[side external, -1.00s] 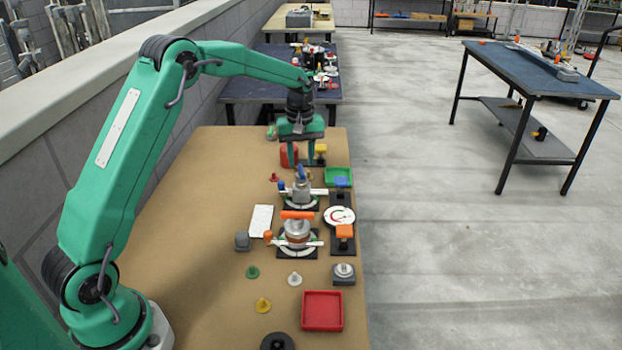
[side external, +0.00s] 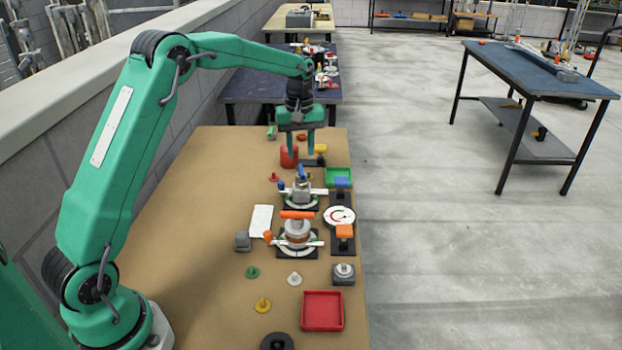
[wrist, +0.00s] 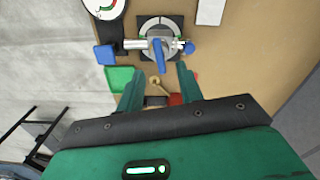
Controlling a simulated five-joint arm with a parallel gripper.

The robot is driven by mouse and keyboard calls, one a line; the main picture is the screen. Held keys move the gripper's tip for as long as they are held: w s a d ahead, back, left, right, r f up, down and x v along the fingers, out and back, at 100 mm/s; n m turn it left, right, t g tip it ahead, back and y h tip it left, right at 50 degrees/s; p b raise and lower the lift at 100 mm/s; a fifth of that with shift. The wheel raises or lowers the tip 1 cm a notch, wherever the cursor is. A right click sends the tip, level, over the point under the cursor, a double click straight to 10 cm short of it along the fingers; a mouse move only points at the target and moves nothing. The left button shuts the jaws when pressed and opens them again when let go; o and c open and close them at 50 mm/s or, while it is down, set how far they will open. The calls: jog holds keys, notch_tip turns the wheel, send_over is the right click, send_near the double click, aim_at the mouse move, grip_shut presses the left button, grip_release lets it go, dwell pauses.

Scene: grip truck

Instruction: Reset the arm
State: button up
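My gripper (side external: 301,152) hangs over the far end of the brown work table (side external: 200,230), fingers pointing down and apart, with nothing held between them. In the side view its left finger overlaps a red container (side external: 285,159); I cannot tell whether they touch. In the wrist view both fingers of my gripper (wrist: 159,72) show spread apart. Beyond the fingertips lies a blue-handled valve (wrist: 160,45), with a small tan peg (wrist: 157,86) nearer.
A green tray (side external: 338,178), an orange-handled valve (side external: 297,232), a gauge (side external: 339,216), a red tray (side external: 322,311) and several small pegs stand along the right side. A white card (side external: 261,221) lies left of the valves. The table's left part is clear.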

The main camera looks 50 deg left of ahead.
jog(key=s+d+r+m+t, duration=0.1)
jog(key=s+d+r+m, duration=0.25)
jog(key=s+r, duration=0.3)
jog(key=s+d+r+m+t, duration=0.2)
jog(key=s+d+r, duration=0.2)
jog(key=s+r, duration=0.3)
jog(key=s+d+f+m+t, duration=0.1)
jog(key=s+d+m, duration=0.1)
jog(key=s, duration=0.7)
jog(key=s+d+f+m+t, duration=0.1)
jog(key=s+m, duration=0.3)
jog(key=s, duration=0.5)
jog(key=shift+d+f+t, duration=0.3)
jog(key=shift+d+f, duration=0.2)
jog(key=shift+f, duration=0.1)
